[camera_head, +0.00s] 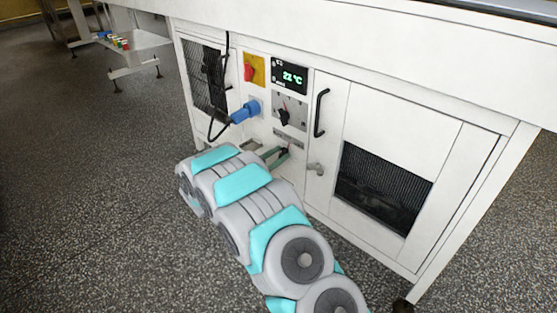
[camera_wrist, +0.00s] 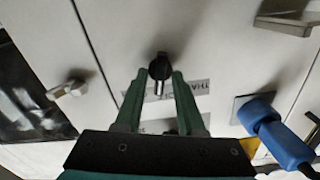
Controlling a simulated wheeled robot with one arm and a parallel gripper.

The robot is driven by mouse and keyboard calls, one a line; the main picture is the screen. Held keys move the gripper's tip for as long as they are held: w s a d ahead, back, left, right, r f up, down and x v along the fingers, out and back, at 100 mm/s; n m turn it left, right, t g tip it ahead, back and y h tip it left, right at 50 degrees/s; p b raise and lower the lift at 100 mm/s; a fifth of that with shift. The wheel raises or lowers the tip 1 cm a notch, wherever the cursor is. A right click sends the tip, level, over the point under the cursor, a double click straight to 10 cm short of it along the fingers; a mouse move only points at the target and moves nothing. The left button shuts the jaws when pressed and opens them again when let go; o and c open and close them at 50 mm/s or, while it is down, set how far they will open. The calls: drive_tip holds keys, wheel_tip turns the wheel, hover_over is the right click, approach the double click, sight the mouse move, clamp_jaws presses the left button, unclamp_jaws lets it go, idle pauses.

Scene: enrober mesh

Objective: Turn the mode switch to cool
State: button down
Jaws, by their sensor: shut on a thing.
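The mode switch is a small black knob (camera_wrist: 160,66) on the white cabinet front, with a pale bar pointing down in the wrist view. In the head view the black knob (camera_head: 285,151) shows low on the panel, just under a grey label plate. My gripper (camera_wrist: 159,78) has its two green fingers on either side of the knob and is shut on it. A label (camera_wrist: 203,87) beside the right finger shows part of a word, "THA"; the rest is hidden by the finger. In the head view my gripper (camera_head: 277,155) is partly hidden by my arm.
Above are a black dial (camera_head: 284,116), a display (camera_head: 289,78) reading 22 °C and a red switch (camera_head: 249,71) on yellow. A blue plug (camera_head: 245,111) with a black cable sits left. A black handle (camera_head: 321,112) and a grey latch (camera_head: 316,169) stand right.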

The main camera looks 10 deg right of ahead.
drive_tip(key=m+b, duration=0.4)
drive_tip(key=shift+s+f, duration=0.1)
drive_tip(key=shift+f, duration=0.2)
drive_tip(key=shift+d+r+m+b, duration=0.1)
drive_tip(key=shift+r+m+b, duration=0.05)
drive_tip(key=shift+m+b, duration=1)
drive_tip(key=c, duration=0.9)
unclamp_jaws()
drive_tip(key=shift+v, duration=3.9)
